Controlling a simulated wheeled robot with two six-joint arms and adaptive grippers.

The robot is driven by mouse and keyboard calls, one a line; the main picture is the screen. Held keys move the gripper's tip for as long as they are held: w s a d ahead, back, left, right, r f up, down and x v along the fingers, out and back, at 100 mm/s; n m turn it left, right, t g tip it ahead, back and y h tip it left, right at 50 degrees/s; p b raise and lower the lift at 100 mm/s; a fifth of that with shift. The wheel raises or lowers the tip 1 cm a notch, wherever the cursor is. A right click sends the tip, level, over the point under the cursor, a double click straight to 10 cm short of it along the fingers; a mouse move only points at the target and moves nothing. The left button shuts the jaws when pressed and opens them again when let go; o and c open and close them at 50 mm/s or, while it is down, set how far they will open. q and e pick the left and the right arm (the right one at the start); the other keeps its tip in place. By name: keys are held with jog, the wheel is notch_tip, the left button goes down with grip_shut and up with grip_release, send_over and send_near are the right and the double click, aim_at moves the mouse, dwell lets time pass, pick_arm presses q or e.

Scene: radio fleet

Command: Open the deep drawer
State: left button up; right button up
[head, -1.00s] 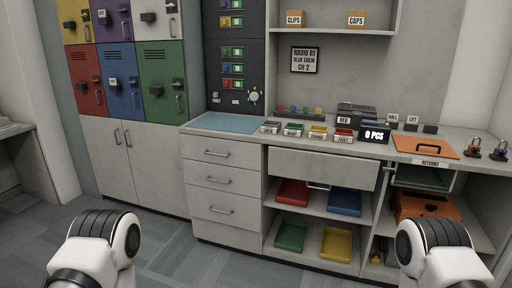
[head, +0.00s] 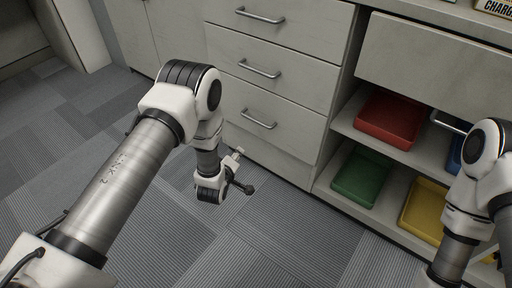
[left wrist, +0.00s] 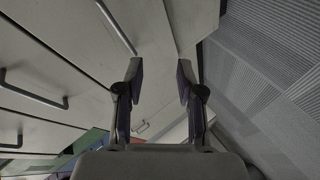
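The drawer stack shows in the head view, and its bottom drawer (head: 283,140) is the deep one, its front flush with the cabinet. Its bar handle (head: 258,119) also shows in the left wrist view (left wrist: 117,27). My left gripper (head: 238,180) is low, in front of this drawer, partly hidden behind its own wrist. In the left wrist view the two fingers (left wrist: 160,80) are apart with nothing between them. The handle lies beyond the left fingertip, not between the fingers. My right gripper is out of view; only its arm shows at the right.
The middle drawer (head: 265,82) and top drawer (head: 290,28) above are shut. To the right are open shelves with a red tray (head: 388,118), a green tray (head: 360,178) and a yellow tray (head: 425,212). The carpet floor (head: 280,240) in front is clear.

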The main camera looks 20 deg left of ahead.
aim_at(256, 121)
pick_arm(q)
jog(key=w+d+f+n+t+b, duration=0.1)
jog(key=w+f+n+t+b, duration=0.3)
jog(key=w+b, duration=0.4)
jog(key=w+r+n+t+b, duration=0.1)
jog(key=w+b, duration=0.1)
jog(key=w, duration=0.1)
jog(key=w+r+n+t+b, duration=0.1)
jog(key=w+b, duration=0.2)
jog(key=w, duration=0.1)
jog(key=w+r+n+t+b, duration=0.1)
jog(key=w+b, duration=0.2)
jog(key=shift+w+d+r, duration=0.15)
jog(key=shift+w+d, duration=0.05)
jog(key=shift+w, duration=0.2)
jog(key=shift+w+r, duration=0.15)
grip_shut()
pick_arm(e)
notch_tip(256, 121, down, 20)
